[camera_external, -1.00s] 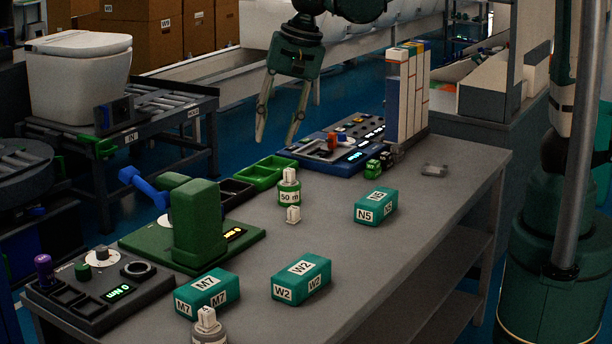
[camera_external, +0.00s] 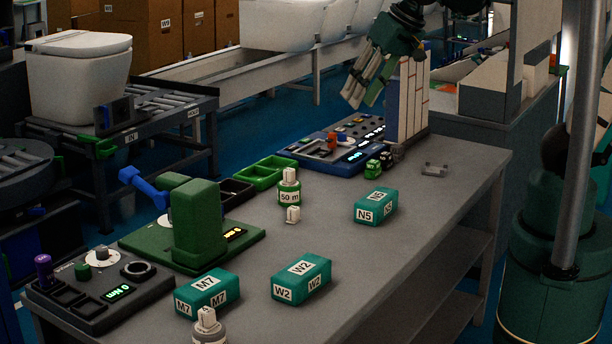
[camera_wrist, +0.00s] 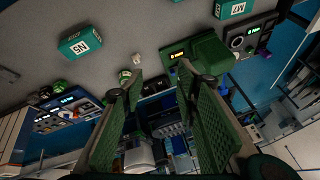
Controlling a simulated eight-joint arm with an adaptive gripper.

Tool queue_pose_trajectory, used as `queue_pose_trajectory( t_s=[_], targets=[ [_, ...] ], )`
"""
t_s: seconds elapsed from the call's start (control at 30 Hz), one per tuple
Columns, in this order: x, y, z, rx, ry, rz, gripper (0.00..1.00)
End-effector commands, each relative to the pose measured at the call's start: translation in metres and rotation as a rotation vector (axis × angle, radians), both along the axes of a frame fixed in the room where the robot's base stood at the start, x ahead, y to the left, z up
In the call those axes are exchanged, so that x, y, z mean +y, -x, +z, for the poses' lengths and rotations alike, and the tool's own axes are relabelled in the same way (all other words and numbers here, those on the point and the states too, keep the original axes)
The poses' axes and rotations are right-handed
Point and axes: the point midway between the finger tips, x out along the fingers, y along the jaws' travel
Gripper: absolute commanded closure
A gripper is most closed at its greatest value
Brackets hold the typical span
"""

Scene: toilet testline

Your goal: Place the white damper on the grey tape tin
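A small white block (camera_external: 293,215), likely the white damper, stands alone on the grey bench in front of a green-and-white "50 m" tin (camera_external: 289,195). In the wrist view the white block (camera_wrist: 137,59) is near the top middle. A similar white piece (camera_external: 289,176) sits on the "50 m" tin. A grey round tin (camera_external: 209,335), likely the tape tin, is at the bottom edge, partly cut off, with another white piece (camera_external: 206,318) on top. My gripper (camera_external: 362,98) is open and empty, high above the bench's far side, left of the upright binders.
Teal boxes N5 (camera_external: 375,206), W2 (camera_external: 301,277) and M7 (camera_external: 208,292) stand on the bench. A green press (camera_external: 198,225) is left, binders (camera_external: 408,98) and a blue panel (camera_external: 335,150) at the back. The bench's right middle is clear.

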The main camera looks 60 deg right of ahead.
Motion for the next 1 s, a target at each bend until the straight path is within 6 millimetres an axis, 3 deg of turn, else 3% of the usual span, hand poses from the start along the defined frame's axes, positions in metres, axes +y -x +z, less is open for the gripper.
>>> queue_pose_trajectory(
  t_s=[0.2,0.5,0.7,1.0],
  targets=[
    [-0.038,0.030,-0.005,-0.061,0.080,0.094,0.69],
    [-0.080,0.066,-0.016,-0.134,0.204,0.218,0.69],
    [-0.093,0.079,-0.022,-0.159,0.259,0.269,0.69],
    [-0.097,0.082,-0.023,-0.166,0.276,0.283,0.69]
  ],
)
